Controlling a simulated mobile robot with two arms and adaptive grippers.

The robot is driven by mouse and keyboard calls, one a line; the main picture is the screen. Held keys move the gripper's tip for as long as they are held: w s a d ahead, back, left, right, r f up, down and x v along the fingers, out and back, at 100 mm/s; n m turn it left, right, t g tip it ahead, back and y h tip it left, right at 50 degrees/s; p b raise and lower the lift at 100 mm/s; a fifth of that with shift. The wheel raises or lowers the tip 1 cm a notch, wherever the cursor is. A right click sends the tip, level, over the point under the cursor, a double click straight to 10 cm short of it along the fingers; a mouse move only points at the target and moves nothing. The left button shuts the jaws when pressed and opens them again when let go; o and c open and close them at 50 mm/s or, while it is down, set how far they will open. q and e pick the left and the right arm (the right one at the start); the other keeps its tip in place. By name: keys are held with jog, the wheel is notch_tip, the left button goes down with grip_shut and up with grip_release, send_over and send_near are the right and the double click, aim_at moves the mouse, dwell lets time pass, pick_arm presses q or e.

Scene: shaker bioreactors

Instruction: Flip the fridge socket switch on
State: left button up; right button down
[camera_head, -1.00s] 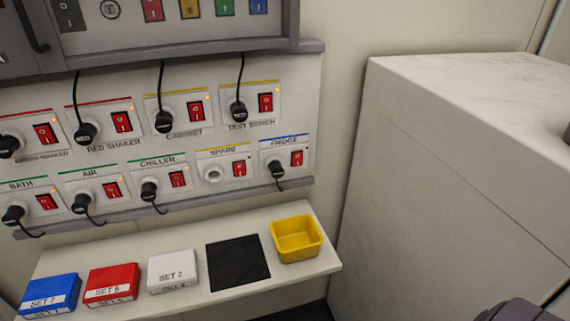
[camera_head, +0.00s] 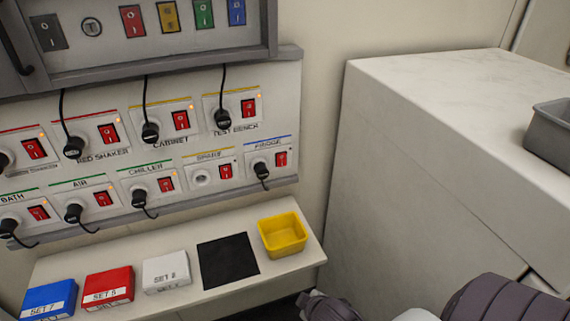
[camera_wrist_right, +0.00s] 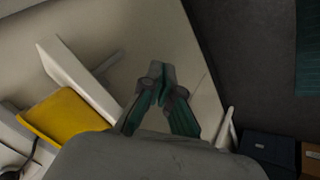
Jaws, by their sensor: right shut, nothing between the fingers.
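The fridge socket (camera_head: 268,158) is at the right end of the lower socket row in the head view, under a blue stripe and the label FRIDGE. Its red rocker switch (camera_head: 281,159) sits right of a black plug (camera_head: 262,171) with a cable. I cannot tell the rocker's position. My right arm enters the head view at the bottom right, well below and right of the switch. In the right wrist view my right gripper (camera_wrist_right: 162,84) is shut and empty, touching nothing that I can make out. My left gripper is not in view.
Below the sockets a shelf (camera_head: 190,238) carries a yellow bin (camera_head: 283,235), a black mat (camera_head: 228,260), and white, red and blue boxes. A large white cabinet (camera_head: 420,150) fills the right side, with a grey tray (camera_head: 552,133) on top.

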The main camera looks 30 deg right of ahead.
aim_at(282, 165)
jog(key=w+d+r+n+t, duration=0.2)
jog(key=w+r+n+t, duration=0.1)
jog(key=r, duration=0.5)
jog(key=w+d+r+n+t+h, duration=0.1)
jog(key=w+d+r+n+t, duration=0.1)
jog(key=r, duration=0.6)
jog(key=w+d+r+n+t, duration=0.2)
jog(key=w+r+n+t, duration=0.2)
jog(key=r, duration=0.5)
jog(key=shift+w+n+h+p, duration=0.3)
jog(key=shift+w+h+p, duration=0.1)
jog(key=shift+w, duration=0.3)
jog(key=shift+w, duration=0.15)
jog(key=p+x, duration=0.2)
jog(key=x, duration=1.1)
jog(key=shift+w+d+p, duration=0.1)
jog(key=shift+w+p, duration=0.25)
jog(key=shift+p, duration=0.05)
jog(key=shift+f, duration=0.1)
